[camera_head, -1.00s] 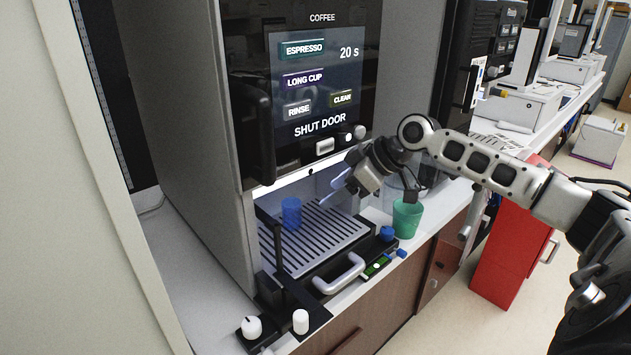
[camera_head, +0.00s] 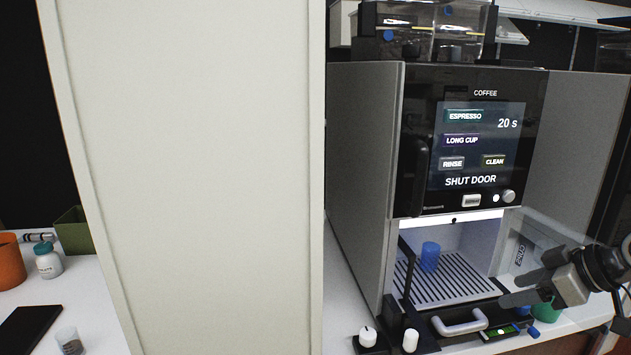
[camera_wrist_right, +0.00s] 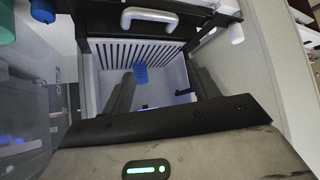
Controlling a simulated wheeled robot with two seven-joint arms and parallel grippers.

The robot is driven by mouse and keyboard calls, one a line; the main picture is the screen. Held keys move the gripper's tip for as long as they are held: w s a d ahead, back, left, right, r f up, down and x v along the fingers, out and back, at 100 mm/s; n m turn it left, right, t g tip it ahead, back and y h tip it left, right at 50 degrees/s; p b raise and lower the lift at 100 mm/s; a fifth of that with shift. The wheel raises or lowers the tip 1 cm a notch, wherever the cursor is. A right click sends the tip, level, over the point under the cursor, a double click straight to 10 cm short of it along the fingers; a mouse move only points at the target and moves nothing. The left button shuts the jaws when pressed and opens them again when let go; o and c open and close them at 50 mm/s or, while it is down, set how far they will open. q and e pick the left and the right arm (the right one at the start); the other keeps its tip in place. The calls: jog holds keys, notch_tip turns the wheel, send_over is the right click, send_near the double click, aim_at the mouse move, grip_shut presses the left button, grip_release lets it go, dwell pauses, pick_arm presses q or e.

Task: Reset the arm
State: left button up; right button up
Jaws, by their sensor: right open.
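My right gripper (camera_head: 511,289) is open and empty, in front of the coffee machine (camera_head: 365,170) at the right of the head view. Its two fingers point left toward the lit bay. A blue cup (camera_head: 429,257) stands on the slatted drip tray (camera_head: 447,291) in the bay, apart from the fingers. In the right wrist view the blue cup (camera_wrist_right: 141,73) shows beyond and between the open fingers (camera_wrist_right: 160,76). My left gripper is not in view.
A clear door panel (camera_head: 545,235) stands open beside my right gripper. A green cup (camera_head: 546,310) is partly hidden behind it. A pale wall panel (camera_head: 205,180) fills the left-middle. An orange pot (camera_head: 10,262) and small jar (camera_head: 48,262) stand at far left.

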jog(key=s+a+f+m, duration=0.1)
jog(key=s+a+f, duration=0.2)
jog(key=a+f, duration=0.5)
jog(key=s+a+f, duration=0.2)
jog(key=a+f, duration=0.1)
jog(key=f, duration=0.9)
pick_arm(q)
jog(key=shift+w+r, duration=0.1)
pick_arm(e)
jog(key=s+a+f+m+t+h, duration=0.1)
jog(key=s+a+f, duration=0.2)
jog(key=s+a, duration=0.4)
jog(key=s+a+f+m+t+h, duration=0.1)
jog(key=s+a+f+m, duration=0.1)
jog(key=s+a, duration=0.4)
jog(key=shift+s+a+f+t, duration=0.4)
jog(key=shift+s+f, duration=0.3)
jog(key=shift+s, duration=0.25)
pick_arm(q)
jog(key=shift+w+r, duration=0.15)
